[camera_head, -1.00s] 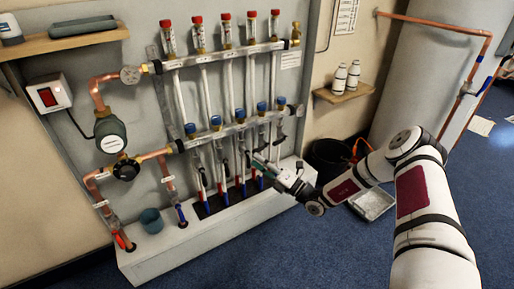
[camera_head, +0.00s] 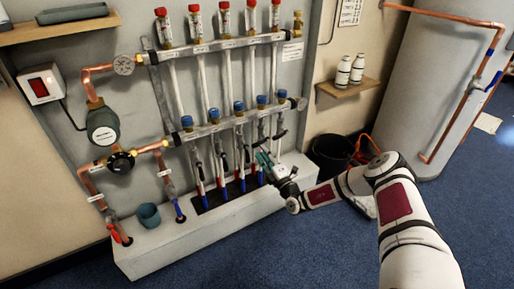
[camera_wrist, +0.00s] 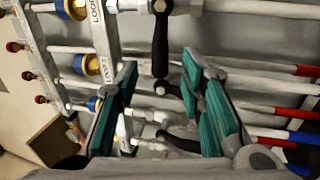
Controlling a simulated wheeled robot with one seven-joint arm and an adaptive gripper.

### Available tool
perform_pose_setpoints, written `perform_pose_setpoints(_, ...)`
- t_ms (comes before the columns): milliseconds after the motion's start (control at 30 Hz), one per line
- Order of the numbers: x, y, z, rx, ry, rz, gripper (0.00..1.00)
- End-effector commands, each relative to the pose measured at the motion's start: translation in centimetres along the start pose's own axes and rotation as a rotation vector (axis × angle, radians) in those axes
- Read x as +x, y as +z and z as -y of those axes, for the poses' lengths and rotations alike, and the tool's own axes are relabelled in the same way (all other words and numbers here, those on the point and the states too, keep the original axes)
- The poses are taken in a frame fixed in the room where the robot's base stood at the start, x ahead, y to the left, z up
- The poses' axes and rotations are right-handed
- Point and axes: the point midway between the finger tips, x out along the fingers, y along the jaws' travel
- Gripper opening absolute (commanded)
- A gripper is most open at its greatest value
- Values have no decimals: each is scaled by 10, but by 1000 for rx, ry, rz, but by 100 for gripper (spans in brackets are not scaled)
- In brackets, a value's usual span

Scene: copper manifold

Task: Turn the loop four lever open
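Black levers stand on the valves below the lower manifold bar (camera_head: 225,127). In the wrist view one black lever (camera_wrist: 160,45) lies crosswise to its pipe, just above the gap between my fingers. A second dark lever (camera_wrist: 168,89) shows in that gap, and a third, angled lever (camera_wrist: 180,143) lies lower. In the head view my gripper (camera_head: 264,160) is by the right-hand valves. Contact is not clear.
Neighbouring pipes with red and blue sleeves (camera_wrist: 300,137) run close to my fingers. A white ledge (camera_head: 150,258) lies beneath the manifold. A black bucket (camera_head: 331,156) stands to the right, below a shelf with two bottles (camera_head: 345,88). Blue floor is clear in front.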

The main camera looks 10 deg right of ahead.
Motion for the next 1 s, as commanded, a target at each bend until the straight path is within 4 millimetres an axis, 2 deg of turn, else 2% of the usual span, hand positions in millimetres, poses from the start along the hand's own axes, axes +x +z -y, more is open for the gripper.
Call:
perform_pose_setpoints(100, 22, -1, 2, -3, 0, -3, 36)
perform_pose_setpoints(300, 46, -1, 1, -1, 0, -2, 36)
perform_pose_setpoints(500, 55, 0, 0, -1, 0, -1, 36)
perform_pose_setpoints(733, 55, 0, 0, 0, -1, -1, 36)
perform_pose_setpoints(900, 55, 0, 0, 0, -1, -1, 0)
perform_pose_setpoints(1000, 55, 0, 0, 0, -1, -1, 0)
